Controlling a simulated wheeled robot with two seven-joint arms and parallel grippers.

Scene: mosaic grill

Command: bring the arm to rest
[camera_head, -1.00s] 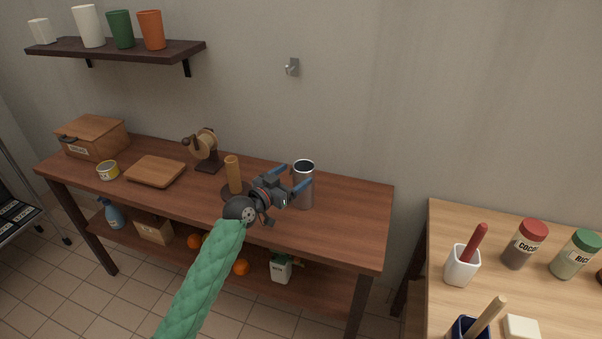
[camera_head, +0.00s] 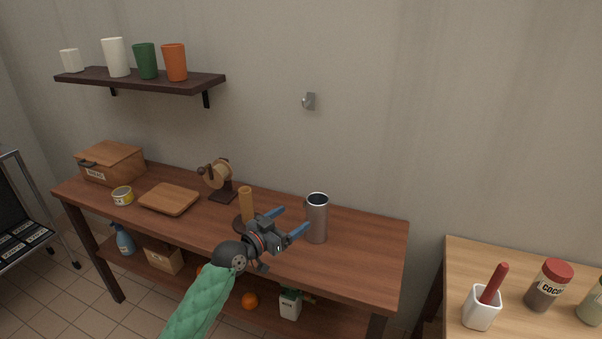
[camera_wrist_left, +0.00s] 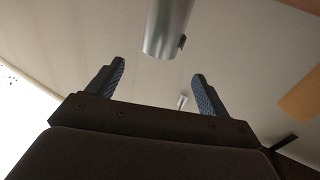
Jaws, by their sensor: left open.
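My left gripper (camera_head: 287,221) is open and empty in the head view, over the front part of the brown table (camera_head: 352,250). Its blue fingers point right and away, toward a metal cylinder (camera_head: 316,219) that stands upright on the table, apart from the fingertips. In the left wrist view the two fingers (camera_wrist_left: 158,82) are spread with nothing between them, and the cylinder (camera_wrist_left: 168,30) shows beyond them. My left arm's green sleeve comes in from the bottom. My right gripper is not in view.
A wooden holder with an upright roll (camera_head: 247,205) stands just left of the gripper. A cutting board (camera_head: 169,199), a can (camera_head: 122,196) and a bread box (camera_head: 112,163) are farther left. A light wooden table (camera_head: 470,262) with jars stands at right. A cup shelf (camera_head: 140,81) hangs above.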

